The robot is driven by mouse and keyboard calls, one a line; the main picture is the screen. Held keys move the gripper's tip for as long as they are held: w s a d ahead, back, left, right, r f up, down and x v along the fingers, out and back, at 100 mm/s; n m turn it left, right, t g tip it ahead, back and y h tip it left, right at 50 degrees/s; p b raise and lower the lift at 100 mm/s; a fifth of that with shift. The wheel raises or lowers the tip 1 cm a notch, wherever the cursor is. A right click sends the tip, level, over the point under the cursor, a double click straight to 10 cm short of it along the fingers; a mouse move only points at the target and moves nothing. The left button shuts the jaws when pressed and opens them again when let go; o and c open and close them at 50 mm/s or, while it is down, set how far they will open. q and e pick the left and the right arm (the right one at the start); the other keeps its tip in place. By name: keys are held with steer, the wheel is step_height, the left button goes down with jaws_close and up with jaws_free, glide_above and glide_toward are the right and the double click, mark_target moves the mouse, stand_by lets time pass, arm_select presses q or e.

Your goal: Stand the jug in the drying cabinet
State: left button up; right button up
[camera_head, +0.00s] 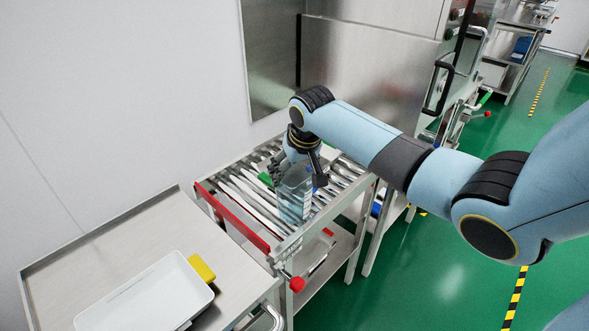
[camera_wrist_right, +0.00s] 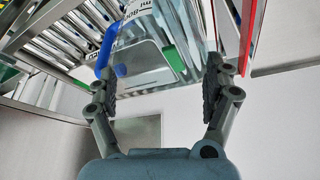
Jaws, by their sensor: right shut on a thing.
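The clear jug (camera_head: 294,197) stands on or just above the roller table, beneath my right gripper (camera_head: 300,163); I cannot tell whether it touches the rollers. My right gripper is shut on the jug. In the right wrist view the see-through jug (camera_wrist_right: 160,25) shows between the two fingers of the gripper (camera_wrist_right: 161,88), with dark lettering and a blue part (camera_wrist_right: 106,48) on its left. The lower part of the jug is cut off there. My left gripper is out of view. I cannot tell which steel unit is the drying cabinet.
The roller table (camera_head: 334,206) has a red edge strip (camera_head: 232,217) and a red knob (camera_head: 297,284). A large steel machine (camera_head: 368,62) stands behind it. At front left, a steel table (camera_head: 97,262) holds a white tray (camera_head: 150,298) and a yellow item (camera_head: 201,267). Green floor is free at right.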

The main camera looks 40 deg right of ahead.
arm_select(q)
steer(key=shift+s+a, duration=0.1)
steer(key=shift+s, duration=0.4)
arm_select(e)
steer(key=shift+f, duration=0.2)
steer(key=o, duration=1.5)
